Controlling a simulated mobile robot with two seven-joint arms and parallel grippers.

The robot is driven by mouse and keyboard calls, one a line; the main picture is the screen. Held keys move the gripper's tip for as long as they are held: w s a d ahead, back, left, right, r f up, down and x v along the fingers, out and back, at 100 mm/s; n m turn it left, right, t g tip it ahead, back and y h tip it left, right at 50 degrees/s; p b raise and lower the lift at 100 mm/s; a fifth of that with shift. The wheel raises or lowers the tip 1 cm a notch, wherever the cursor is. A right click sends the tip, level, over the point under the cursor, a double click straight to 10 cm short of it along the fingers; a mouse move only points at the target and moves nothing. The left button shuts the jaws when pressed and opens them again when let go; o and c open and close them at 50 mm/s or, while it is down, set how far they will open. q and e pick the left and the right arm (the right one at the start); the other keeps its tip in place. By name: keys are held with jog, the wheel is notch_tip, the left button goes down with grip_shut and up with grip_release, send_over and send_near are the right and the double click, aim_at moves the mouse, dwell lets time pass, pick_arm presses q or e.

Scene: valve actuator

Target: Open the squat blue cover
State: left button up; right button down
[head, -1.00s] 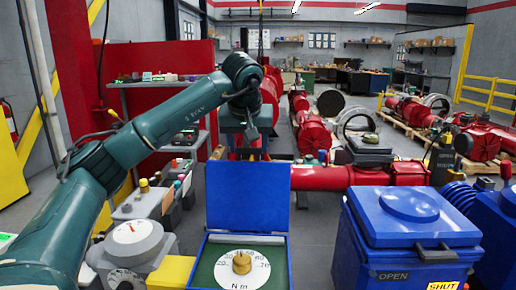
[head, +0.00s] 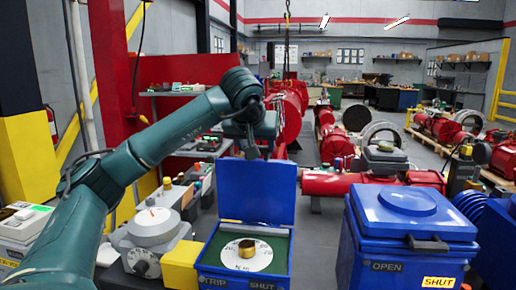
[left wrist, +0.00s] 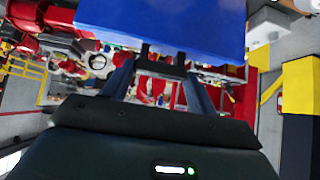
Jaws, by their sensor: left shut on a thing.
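The squat blue cover (head: 255,192) stands upright, raised open at the back of a low blue box (head: 245,279) in the middle of the head view. Inside the box is a green panel with a white dial and a brass knob (head: 247,247). My left gripper (head: 254,150) is at the cover's top edge, shut on it. In the left wrist view the gripper's dark fingertips (left wrist: 163,52) meet the edge of the blue cover (left wrist: 165,20). The exact contact is partly hidden. My right gripper is not in view.
A taller blue box (head: 400,240) with a closed lid stands to the right. A grey dial unit (head: 150,240) and a yellow block (head: 181,265) are on the left. Red pipework (head: 330,183) runs behind the cover.

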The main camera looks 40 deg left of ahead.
pick_arm(q)
jog(key=shift+s, duration=0.1)
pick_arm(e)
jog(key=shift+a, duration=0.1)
pick_arm(q)
jog(key=o, duration=1.3)
jog(key=shift+o, duration=0.4)
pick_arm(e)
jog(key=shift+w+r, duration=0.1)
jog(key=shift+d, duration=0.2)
pick_arm(q)
jog(key=v, duration=1.3)
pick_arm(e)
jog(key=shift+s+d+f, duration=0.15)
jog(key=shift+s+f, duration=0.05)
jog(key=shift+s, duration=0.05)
